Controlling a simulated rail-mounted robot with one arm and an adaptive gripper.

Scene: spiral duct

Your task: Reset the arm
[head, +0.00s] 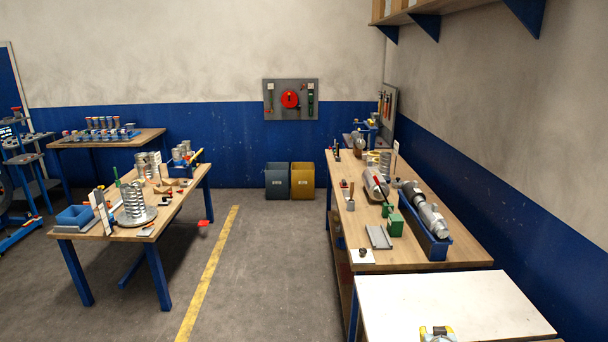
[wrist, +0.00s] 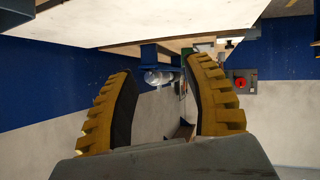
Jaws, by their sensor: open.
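My gripper (wrist: 160,68) shows in the wrist view with its two ribbed yellow fingers spread wide apart. It is open, and nothing is between the fingers. In the head view only a small yellow and grey part of my gripper (head: 437,333) shows at the bottom edge, in front of the white tabletop (head: 450,300). The rest of the arm is out of view there. The wrist view looks upside down, with the bench hanging at its top.
A wooden bench (head: 405,259) on the right carries silver duct parts (head: 432,219), a green block (head: 395,225) and small tools. A left table (head: 125,233) holds a coiled spiral piece (head: 133,203). Two bins (head: 277,183) stand at the back wall. The floor between is clear.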

